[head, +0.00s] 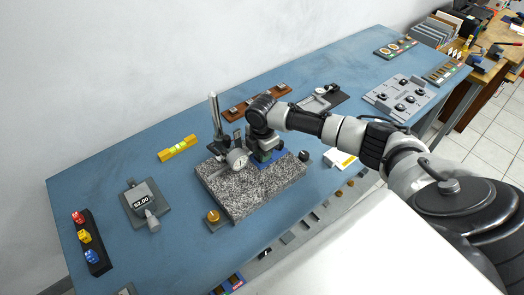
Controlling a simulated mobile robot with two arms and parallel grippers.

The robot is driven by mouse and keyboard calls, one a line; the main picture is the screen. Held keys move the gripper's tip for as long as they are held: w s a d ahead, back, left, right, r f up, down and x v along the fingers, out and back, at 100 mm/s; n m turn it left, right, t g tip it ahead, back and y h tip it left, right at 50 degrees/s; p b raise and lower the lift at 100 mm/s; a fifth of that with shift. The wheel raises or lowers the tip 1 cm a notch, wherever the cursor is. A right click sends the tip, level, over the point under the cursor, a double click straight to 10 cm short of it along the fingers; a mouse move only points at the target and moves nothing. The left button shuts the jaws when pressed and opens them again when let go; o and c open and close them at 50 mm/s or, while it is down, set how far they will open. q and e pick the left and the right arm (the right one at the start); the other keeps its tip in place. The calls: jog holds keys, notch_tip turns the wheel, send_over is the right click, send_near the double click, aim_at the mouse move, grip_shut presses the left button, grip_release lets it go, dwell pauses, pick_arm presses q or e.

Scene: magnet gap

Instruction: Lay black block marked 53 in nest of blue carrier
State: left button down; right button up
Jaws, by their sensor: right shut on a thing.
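My right gripper (264,153) points down over the speckled granite plate (243,195), just right of the dial gauge (237,159). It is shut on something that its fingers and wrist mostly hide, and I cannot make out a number. A blue carrier (288,163) lies on the plate under and beside the gripper; its nest is hidden by the gripper. I cannot tell whether the held thing touches the carrier. A small dark block or knob (304,156) is by the plate's right edge, with no readable mark. My left gripper is not in view.
The gauge's upright post (214,115) stands close to the left of my gripper.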

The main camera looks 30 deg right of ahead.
jog(key=shift+f, duration=0.15)
dwell(0.3)
jog(key=o, duration=1)
jog(key=shift+c, duration=0.2)
jog(key=c, duration=0.5)
jog(key=shift+c, duration=0.2)
notch_tip(320, 180, up, 5)
jog(key=p, duration=0.4)
jog(key=shift+f+p, duration=0.2)
jog(key=shift+p, duration=0.2)
jog(key=shift+f, duration=0.1)
jog(key=shift+o, duration=0.5)
